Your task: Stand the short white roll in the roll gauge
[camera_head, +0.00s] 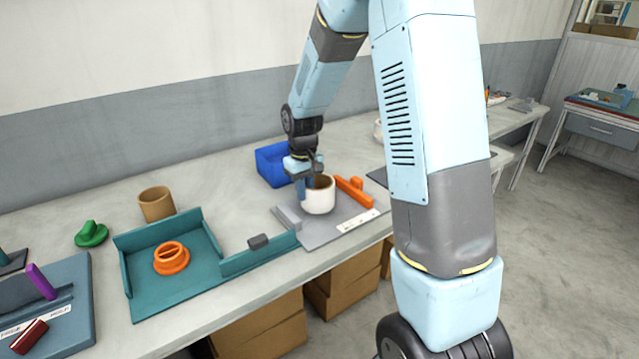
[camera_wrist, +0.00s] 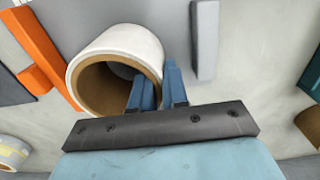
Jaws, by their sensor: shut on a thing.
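The short white roll (camera_head: 319,201), with a brown core, is upright with its opening up, over the grey plate of the roll gauge (camera_head: 322,234). In the wrist view the roll (camera_wrist: 118,44) lies between the gauge's orange bar (camera_wrist: 42,58) and grey bar (camera_wrist: 205,40), apart from the grey one. My gripper (camera_head: 310,182) is shut on the roll's wall; one blue finger is inside the core and one outside, as the wrist view shows (camera_wrist: 154,88). Whether the roll's bottom touches the plate cannot be told.
A blue bin (camera_head: 272,164) stands just behind the gauge. To the left are a teal tray (camera_head: 150,304) with an orange ring piece (camera_head: 171,259), a brown roll (camera_head: 156,204) and a green piece (camera_head: 91,234). Bench between bin and brown roll is clear.

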